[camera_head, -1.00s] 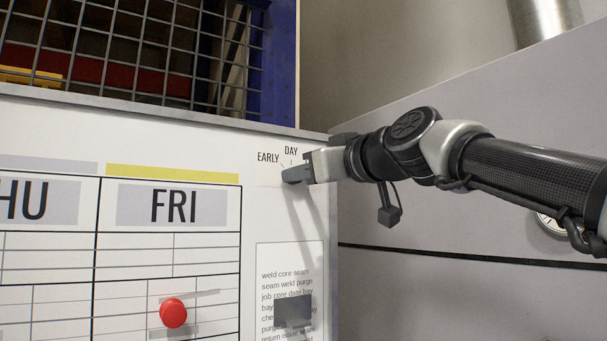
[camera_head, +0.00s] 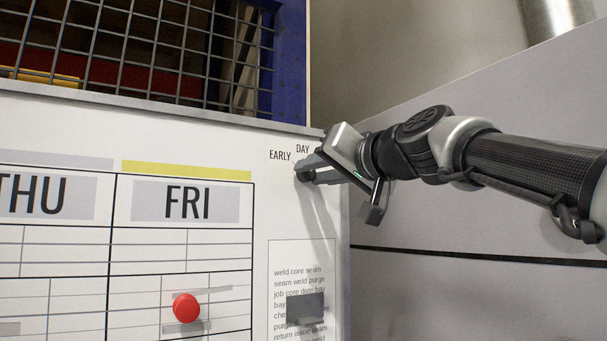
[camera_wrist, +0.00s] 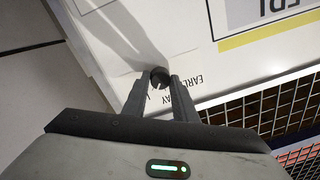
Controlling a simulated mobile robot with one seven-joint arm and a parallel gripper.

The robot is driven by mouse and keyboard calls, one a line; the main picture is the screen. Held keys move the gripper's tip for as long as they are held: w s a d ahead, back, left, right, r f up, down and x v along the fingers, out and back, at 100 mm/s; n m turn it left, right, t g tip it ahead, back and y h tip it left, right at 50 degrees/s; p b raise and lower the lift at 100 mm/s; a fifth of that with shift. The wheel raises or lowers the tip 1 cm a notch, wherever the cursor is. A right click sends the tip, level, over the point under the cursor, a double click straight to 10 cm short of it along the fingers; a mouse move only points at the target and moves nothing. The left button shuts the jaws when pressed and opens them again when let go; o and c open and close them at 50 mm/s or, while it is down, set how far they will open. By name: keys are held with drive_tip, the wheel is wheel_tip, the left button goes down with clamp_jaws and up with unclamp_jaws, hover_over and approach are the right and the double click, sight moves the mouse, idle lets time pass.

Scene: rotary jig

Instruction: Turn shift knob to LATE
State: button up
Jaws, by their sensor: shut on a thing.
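The shift knob (camera_head: 303,175) is a small dark round knob on the upper right of the white board. In the head view it is largely covered by my gripper (camera_head: 308,168), whose fingers reach it from the right. In the wrist view the knob (camera_wrist: 159,76) sits between the two fingertips of my gripper (camera_wrist: 158,80), which is shut on it. The labels EARLY (camera_head: 280,155) and DAY (camera_head: 302,148) show above the knob. The LATE label is hidden behind my gripper, and I cannot tell which label the knob points to.
The white board (camera_head: 225,290) has day columns, a red round magnet (camera_head: 186,307) and a printed sheet (camera_head: 300,262) with a dark square piece (camera_head: 305,308) on it. A wire mesh (camera_head: 150,45) stands above the board. A grey wall or panel lies to the right.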

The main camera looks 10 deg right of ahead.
drive_tip(key=shift+m, duration=0.5)
drive_tip(key=o, duration=1)
drive_tip(key=shift+o, duration=0.2)
drive_tip(key=shift+s+d, duration=0.25)
drive_tip(key=shift+s, duration=0.2)
drive_tip(key=b+v, duration=0.3)
drive_tip(key=v, duration=1.3)
drive_tip(key=shift+s, duration=0.25)
